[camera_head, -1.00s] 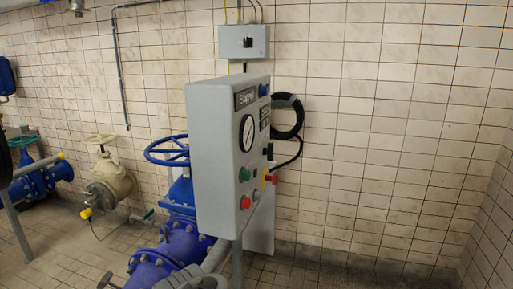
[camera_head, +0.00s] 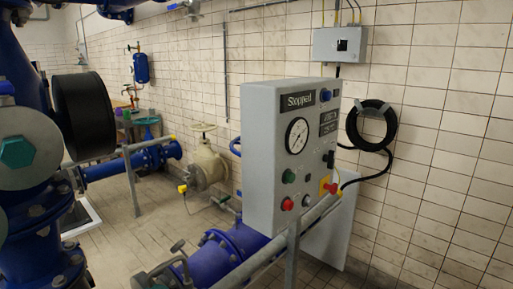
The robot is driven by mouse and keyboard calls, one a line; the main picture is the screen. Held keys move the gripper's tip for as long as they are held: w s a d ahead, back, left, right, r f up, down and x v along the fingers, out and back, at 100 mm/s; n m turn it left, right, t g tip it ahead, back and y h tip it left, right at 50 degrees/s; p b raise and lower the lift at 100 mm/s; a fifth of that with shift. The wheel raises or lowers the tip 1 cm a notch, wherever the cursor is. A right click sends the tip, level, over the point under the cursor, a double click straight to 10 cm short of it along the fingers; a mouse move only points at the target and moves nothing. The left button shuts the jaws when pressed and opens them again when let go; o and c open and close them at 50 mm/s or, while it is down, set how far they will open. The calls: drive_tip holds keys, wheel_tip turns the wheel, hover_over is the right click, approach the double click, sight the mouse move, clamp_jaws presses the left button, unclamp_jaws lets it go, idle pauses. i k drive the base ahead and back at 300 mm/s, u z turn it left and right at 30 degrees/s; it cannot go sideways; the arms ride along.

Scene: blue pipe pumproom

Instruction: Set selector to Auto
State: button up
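A grey control panel (camera_head: 262,165) on a post stands right of the picture's middle, seen at an angle. It bears a "Stopped" label (camera_head: 299,101), a round gauge (camera_head: 298,136), a blue light or button (camera_head: 325,95), a green button (camera_head: 289,176) and a red button (camera_head: 287,204). A small black part (camera_head: 330,159) at its right side may be the selector; its setting is too small to read. A red-on-yellow stop button (camera_head: 328,187) is below it. My gripper is not in view.
A grey rail (camera_head: 270,252) runs in front of the panel, over a blue pipe (camera_head: 238,243). Large blue pipework with a black round part (camera_head: 84,116) fills the left. Tiled floor (camera_head: 125,237) shows between. A coiled black hose (camera_head: 370,125) hangs on the wall.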

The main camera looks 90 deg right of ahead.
sight(329, 158)
drive_tip(key=u, duration=0.45)
drive_tip(key=k, duration=2.1)
drive_tip(key=z, duration=0.1)
